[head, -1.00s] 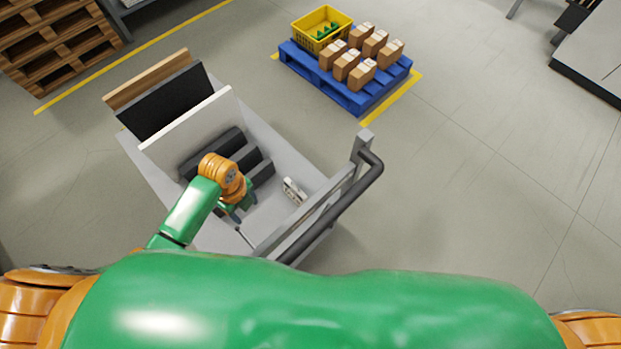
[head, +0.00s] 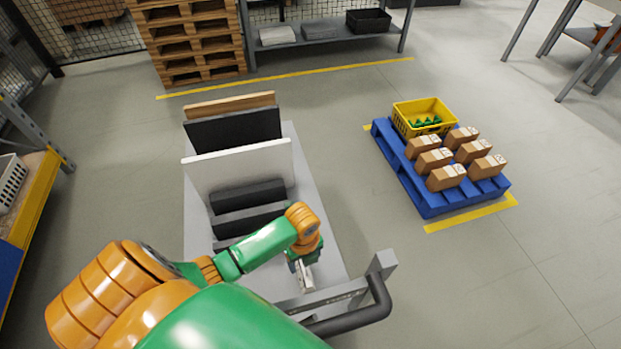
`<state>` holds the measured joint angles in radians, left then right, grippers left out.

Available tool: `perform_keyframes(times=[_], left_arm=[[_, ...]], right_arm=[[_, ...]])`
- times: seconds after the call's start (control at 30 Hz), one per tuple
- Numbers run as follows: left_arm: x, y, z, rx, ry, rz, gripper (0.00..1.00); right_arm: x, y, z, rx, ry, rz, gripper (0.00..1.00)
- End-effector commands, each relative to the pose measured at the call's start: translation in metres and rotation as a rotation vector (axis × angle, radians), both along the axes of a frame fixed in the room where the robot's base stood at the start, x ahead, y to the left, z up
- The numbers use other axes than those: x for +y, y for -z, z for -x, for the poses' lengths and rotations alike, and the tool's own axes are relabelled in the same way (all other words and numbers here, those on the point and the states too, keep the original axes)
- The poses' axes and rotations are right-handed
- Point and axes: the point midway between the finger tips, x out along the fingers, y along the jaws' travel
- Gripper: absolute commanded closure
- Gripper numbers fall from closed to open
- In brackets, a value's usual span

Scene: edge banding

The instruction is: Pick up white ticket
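The white ticket (head: 307,284) is a small white piece at the handle end of the grey cart (head: 325,245). My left gripper (head: 303,270) points down right at it, and its fingers overlap the ticket in the head view. Part of the ticket is hidden by the gripper. I cannot tell whether the fingers are closed on it or only around it, nor whether it is lifted. My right gripper is not in view.
White, black and wooden panels (head: 237,170) stand upright in the cart's dark slotted blocks (head: 247,205). The dark cart handle (head: 350,318) is close to the gripper. A blue pallet (head: 430,200) with boxes and a yellow crate stands to the right, with clear floor between.

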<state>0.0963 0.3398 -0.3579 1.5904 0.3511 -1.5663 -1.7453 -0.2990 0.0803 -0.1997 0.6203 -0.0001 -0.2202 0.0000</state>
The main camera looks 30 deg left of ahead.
Motion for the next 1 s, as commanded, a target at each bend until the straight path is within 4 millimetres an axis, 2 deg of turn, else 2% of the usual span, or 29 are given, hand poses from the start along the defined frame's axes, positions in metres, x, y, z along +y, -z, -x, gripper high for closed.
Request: perform_keyframes(times=[0.03,0.13,0.33,0.6,0.87,0.97,1.0], left_arm=[[0.0,0.017,0.0,0.0,0.0,0.0,0.34],[0.0,0.028,0.0,0.0,0.0,0.0,0.34],[-0.001,0.044,0.0,0.002,-0.002,0.002,0.34],[-0.003,0.094,-0.003,0.001,-0.002,0.0,0.34],[-0.003,0.097,-0.003,0.0,0.001,-0.001,0.34],[-0.003,0.097,-0.003,0.0,0.001,-0.001,0.58],[-0.003,0.097,-0.003,0.0,0.001,-0.001,0.69]], right_arm=[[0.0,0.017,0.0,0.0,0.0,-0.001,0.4],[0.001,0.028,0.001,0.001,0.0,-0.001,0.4],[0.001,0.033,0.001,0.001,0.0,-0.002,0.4],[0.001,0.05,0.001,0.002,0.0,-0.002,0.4],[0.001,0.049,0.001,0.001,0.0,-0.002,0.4],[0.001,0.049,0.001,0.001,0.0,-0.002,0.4],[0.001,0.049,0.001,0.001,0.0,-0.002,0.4]])
